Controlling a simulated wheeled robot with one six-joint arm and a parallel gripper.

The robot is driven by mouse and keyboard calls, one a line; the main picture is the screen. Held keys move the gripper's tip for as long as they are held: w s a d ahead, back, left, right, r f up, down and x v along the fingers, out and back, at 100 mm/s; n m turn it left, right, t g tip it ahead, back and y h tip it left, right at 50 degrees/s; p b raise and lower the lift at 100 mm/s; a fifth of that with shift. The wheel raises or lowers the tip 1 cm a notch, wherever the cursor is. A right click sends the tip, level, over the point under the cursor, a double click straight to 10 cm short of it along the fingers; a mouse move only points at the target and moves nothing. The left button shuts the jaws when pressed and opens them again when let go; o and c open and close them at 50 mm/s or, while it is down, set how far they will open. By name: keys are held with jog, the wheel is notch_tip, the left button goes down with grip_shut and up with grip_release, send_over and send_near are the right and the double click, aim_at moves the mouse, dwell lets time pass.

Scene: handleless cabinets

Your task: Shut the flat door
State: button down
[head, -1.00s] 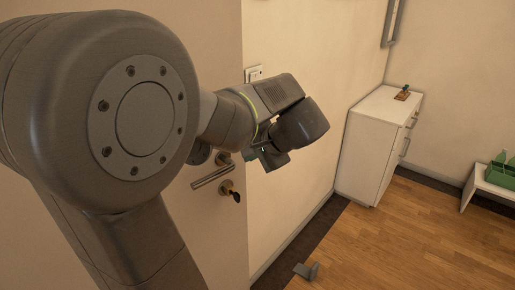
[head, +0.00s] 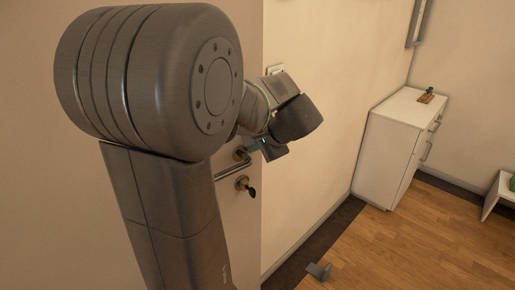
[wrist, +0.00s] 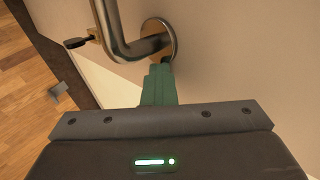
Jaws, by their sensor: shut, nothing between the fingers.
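The flat door (head: 245,225) is a plain cream panel at the left of the head view, with its free edge in front of the wall. It carries a metal lever handle (head: 232,168) and a key (head: 246,187) in a lock below it. In the wrist view the door (wrist: 235,55) fills the upper right, with the handle (wrist: 145,45) close ahead. My gripper (head: 257,145) is shut and empty beside the handle's mount. Its green fingers (wrist: 160,72) point at the door face just by the round mount. I cannot tell whether they touch it. My arm hides part of the door.
A white drawer cabinet (head: 390,150) stands along the wall at the right. A small grey door stop (head: 318,271) is on the floor near the door. A light switch (head: 275,70) is on the wall behind my gripper. The wooden floor (head: 420,250) is open at the lower right.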

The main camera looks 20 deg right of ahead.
jog(key=w+a+n+p, duration=0.1)
jog(key=w+a, duration=0.2)
jog(key=w, duration=0.6)
jog(key=shift+w+y, duration=0.35)
jog(key=shift+y, duration=0.05)
jog(key=shift+s+a, duration=0.1)
